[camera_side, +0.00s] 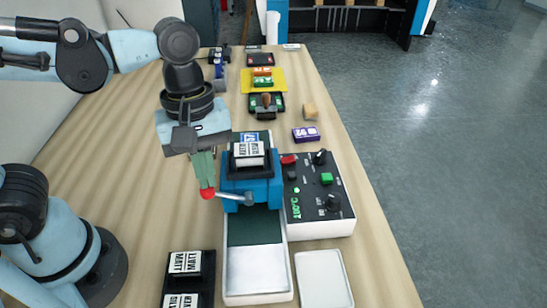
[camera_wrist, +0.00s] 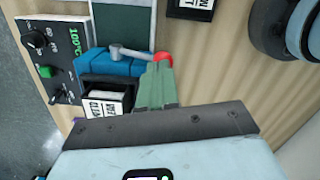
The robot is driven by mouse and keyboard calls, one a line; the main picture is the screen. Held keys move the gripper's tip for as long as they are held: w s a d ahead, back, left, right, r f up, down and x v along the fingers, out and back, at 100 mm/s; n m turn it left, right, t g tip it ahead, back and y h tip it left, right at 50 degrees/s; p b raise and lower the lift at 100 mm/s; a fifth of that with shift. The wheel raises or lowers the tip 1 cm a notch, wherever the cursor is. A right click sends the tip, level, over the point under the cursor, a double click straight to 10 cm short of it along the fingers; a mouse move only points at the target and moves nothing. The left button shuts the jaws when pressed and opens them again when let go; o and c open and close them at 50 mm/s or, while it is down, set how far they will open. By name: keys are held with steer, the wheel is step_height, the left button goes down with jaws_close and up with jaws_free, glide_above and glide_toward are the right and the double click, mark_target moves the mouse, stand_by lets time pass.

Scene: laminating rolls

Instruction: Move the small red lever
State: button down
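The small red lever is a red knob (camera_side: 207,193) on a grey rod (camera_side: 235,197), at the left front of the blue roller head. The knob also shows in the wrist view (camera_wrist: 163,58). My gripper (camera_side: 207,184) points down with its green fingers side by side and no clear gap between them. The fingertips are right at the knob, seeming to touch or nearly touch it from above. The knob shows beyond the tips, not between them. In the wrist view the fingers (camera_wrist: 158,75) cover the area just beside the knob.
The blue roller head (camera_side: 250,190) stands over a bed with a white sheet (camera_side: 256,270). The control panel (camera_side: 318,195) is to its right. A white tray (camera_side: 322,280) and black label holders (camera_side: 188,280) lie in front. Bare wood lies left of the machine.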

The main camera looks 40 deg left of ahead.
steer(key=shift+f, duration=0.95)
steer(key=a, duration=0.1)
steer(key=w+a+r, duration=0.1)
steer(key=shift+w+a, duration=0.2)
steer(key=shift+a, duration=0.15)
step_height(320, 180, up, 12)
steer(key=a, duration=0.1)
steer(key=shift+w, duration=0.3)
steer(key=w+a+f+m+t+y, duration=0.1)
steer(key=w+a+f+m+t, duration=0.3)
steer(key=a+f+m+t, duration=0.3)
step_height(320, 180, down, 4)
steer(key=m, duration=0.5)
steer(key=shift+a+t, duration=0.25)
steer(key=shift+t, duration=0.15)
